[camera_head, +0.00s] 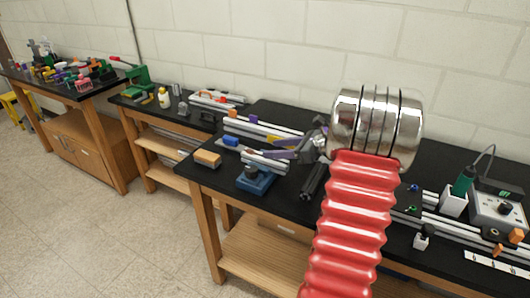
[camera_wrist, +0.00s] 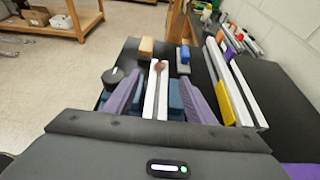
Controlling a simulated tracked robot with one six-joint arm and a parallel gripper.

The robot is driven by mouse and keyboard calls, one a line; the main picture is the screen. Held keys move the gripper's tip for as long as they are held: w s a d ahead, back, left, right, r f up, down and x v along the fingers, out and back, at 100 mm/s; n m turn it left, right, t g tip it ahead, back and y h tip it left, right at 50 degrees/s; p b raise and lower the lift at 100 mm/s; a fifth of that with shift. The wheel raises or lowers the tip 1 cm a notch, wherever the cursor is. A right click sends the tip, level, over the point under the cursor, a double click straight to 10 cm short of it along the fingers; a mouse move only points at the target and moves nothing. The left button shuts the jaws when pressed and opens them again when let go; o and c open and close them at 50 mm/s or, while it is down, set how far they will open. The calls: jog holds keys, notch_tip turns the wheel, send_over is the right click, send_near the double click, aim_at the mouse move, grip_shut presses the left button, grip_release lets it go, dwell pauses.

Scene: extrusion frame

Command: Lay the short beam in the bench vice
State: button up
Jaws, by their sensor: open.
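The short beam (camera_head: 264,161) is a pale silver bar. In the wrist view the short beam (camera_wrist: 151,95) runs lengthwise between the blue jaws of the bench vice (camera_wrist: 175,98), and I cannot tell whether it touches them. In the head view the blue bench vice (camera_head: 256,183) with its black knob stands near the front edge of the bench, directly below the beam. My gripper (camera_head: 272,150) has purple fingers and reaches in from the right. In the wrist view my gripper (camera_wrist: 162,77) is open, one finger on each side of the beam, with gaps visible.
A tan block (camera_head: 207,158) lies left of the vice, and a blue block (camera_head: 231,141) lies behind it. Long rails (camera_head: 262,129) with coloured pieces lie at the back. Dark bars (camera_head: 314,180) lie to the right. A soldering station (camera_head: 497,212) stands far right.

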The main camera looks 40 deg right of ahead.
jog(key=v, duration=0.5)
jog(key=shift+s+d+r, duration=0.1)
jog(key=shift+s+r, duration=0.05)
jog(key=shift+s, duration=0.25)
jog(key=a+r+n+g, duration=0.1)
jog(key=a+n+g, duration=0.45)
jog(key=a, duration=0.85)
jog(key=a+r+n+g, duration=0.2)
jog(key=a+n, duration=0.7)
jog(key=a, duration=0.5)
jog(key=s+a+n+h, duration=0.4)
jog(key=s+a+n, duration=0.9)
jog(key=n, duration=0.4)
jog(key=shift+s+a+r+h, duration=0.3)
jog(key=shift+s+a+r, duration=0.1)
jog(key=shift+a, duration=0.1)
